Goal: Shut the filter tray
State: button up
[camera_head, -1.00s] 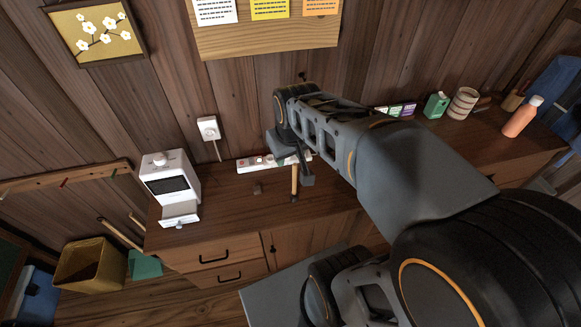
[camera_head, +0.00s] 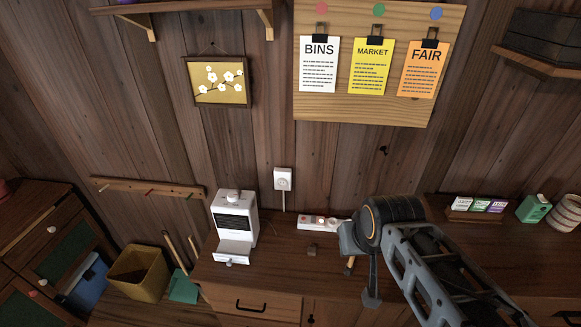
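The filter tray (camera_head: 233,256) is a white drawer at the bottom front of a small white machine (camera_head: 235,210) with a dark window and a knob on top. The tray sticks out from the machine towards the front of the wooden cabinet top. My gripper (camera_head: 371,292) is to the right of the tray and apart from it, over the cabinet top.
A white power strip (camera_head: 318,223) lies behind a small brown block (camera_head: 312,251), right of the machine. A wall socket (camera_head: 283,179) is above. A tan bin (camera_head: 139,272) stands on the left. The cabinet top between machine and gripper is mostly clear.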

aim_at(230, 252)
jog(key=u, duration=0.4)
jog(key=k, duration=0.5)
jog(key=u, duration=1.2)
jog(key=i, duration=0.7)
jog(key=u, duration=0.1)
